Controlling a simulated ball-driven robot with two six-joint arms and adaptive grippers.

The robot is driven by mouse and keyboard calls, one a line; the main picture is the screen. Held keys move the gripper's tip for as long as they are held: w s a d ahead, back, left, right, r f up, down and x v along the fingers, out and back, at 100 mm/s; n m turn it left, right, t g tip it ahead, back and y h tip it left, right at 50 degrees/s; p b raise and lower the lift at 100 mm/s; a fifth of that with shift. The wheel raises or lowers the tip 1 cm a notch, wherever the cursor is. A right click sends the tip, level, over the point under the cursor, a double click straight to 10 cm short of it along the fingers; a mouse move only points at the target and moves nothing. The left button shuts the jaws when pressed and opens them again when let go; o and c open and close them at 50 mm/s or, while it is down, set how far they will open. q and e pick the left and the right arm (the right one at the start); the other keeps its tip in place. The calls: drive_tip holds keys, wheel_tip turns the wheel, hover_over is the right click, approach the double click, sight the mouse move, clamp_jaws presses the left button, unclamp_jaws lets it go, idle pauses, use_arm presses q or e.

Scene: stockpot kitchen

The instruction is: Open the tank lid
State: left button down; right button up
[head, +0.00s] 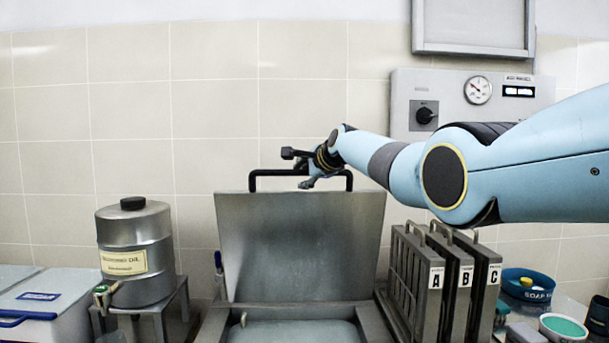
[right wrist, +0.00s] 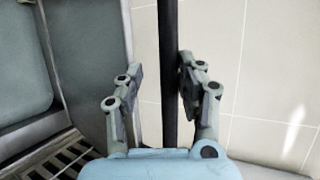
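The tank lid (head: 296,248) is a grey metal panel, standing raised and nearly upright at the back of the tank (head: 215,325). The tank's mouth is uncovered, with a pale surface inside. A black bar handle (head: 270,173) runs along the lid's top edge. My right gripper (head: 300,169) is at the handle's right part. In the right wrist view, the dark handle bar (right wrist: 168,75) passes between the two fingers (right wrist: 162,85). The fingers are apart, with a visible gap on the left side of the bar. My left gripper is not in view.
Racks marked A, B and C (head: 450,270) stand right of the tank. A metal oil canister (head: 135,250) on a stand is to the left, beside a white box (head: 55,305). A control panel (head: 470,95) is on the tiled wall. Tubs (head: 527,285) stand far right.

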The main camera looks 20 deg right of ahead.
drive_tip(key=v, duration=1.2)
drive_tip(key=shift+f, duration=0.1)
